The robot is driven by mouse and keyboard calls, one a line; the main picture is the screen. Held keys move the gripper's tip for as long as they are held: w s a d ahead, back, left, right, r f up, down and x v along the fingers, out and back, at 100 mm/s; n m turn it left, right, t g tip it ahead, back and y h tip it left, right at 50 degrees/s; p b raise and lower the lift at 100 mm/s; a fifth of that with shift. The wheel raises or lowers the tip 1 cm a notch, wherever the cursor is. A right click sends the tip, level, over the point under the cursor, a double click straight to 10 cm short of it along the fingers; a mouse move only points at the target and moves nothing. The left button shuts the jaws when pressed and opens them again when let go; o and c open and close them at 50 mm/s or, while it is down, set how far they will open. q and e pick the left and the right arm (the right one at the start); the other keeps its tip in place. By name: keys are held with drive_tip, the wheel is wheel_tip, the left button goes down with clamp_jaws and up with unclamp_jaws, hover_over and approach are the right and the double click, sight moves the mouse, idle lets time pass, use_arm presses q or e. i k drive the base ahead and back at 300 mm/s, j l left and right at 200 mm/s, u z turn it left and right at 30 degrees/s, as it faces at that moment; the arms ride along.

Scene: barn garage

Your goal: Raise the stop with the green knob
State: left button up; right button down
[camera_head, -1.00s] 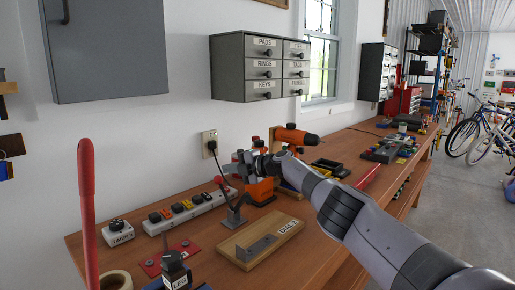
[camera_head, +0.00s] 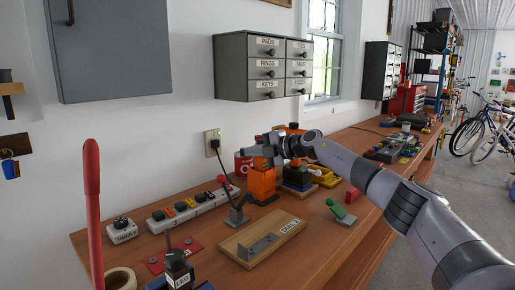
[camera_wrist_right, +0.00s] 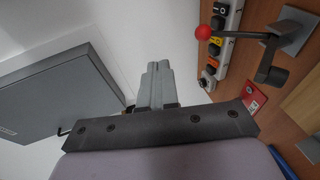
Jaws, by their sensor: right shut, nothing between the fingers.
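A small lever with a green knob (camera_head: 338,208) stands on a grey base plate on the workbench, right of the wooden board with the label; it is tilted. My right gripper (camera_head: 258,152) is above the bench, over the orange block and left of the green knob, apart from it and pointing left. In the right wrist view its fingers (camera_wrist_right: 157,82) are together with nothing between them. The green knob does not show in that view. My left gripper is not in view.
A lever with a red knob (camera_head: 221,180) stands before a power strip (camera_head: 190,210); it also shows in the right wrist view (camera_wrist_right: 204,32). The wooden board (camera_head: 262,240) lies in front. An orange block (camera_head: 262,183) is below my gripper. A tall red handle (camera_head: 92,200) rises at left.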

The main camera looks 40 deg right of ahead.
sight(336, 208)
drive_tip(key=k+l, duration=0.2)
drive_tip(key=k, duration=0.3)
drive_tip(key=k+l, duration=0.2)
drive_tip(key=k, duration=0.25)
